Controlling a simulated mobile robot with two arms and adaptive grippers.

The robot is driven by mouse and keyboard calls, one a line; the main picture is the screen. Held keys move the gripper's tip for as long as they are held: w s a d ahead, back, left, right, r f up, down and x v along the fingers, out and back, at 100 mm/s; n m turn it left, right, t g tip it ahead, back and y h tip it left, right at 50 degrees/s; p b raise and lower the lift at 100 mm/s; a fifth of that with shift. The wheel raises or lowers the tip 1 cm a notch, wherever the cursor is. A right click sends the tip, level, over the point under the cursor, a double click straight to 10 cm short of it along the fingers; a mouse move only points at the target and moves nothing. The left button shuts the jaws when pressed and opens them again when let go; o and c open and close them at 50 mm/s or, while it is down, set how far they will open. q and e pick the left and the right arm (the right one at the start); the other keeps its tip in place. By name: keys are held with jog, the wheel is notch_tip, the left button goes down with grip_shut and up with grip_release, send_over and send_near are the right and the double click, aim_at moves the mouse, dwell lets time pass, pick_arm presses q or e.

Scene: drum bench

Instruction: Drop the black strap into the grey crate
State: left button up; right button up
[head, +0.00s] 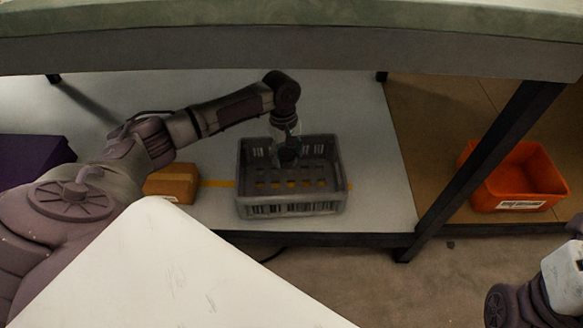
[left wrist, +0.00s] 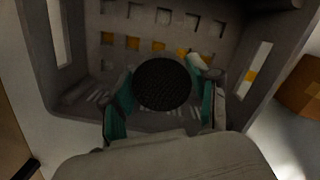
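The grey crate (head: 292,208) stands on the pale shelf under the bench. My left gripper (head: 287,148) points down into its opening from above. The black strap (head: 289,155) shows as a dark rounded bundle at the fingertips. In the left wrist view the strap (left wrist: 163,83) is a black, textured round shape between the two teal finger pads of my left gripper (left wrist: 164,90), which looks shut on it. The slotted wall and floor of the grey crate (left wrist: 75,95) lie around and beyond it. My right gripper is out of view; only part of that arm shows at the lower right.
A brown box (head: 172,182) sits left of the crate, with a purple item (head: 32,158) farther left. An orange bin (head: 520,178) stands at the right, past a dark table leg (head: 490,160). The green bench top (head: 300,14) overhangs the shelf.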

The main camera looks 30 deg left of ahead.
pick_arm(q)
jog(key=o, duration=0.4)
notch_tip(320, 180, up, 12)
jog(key=a, duration=0.1)
jog(key=shift+w+a, duration=0.15)
jog(key=shift+w, duration=0.15)
dwell(0.4)
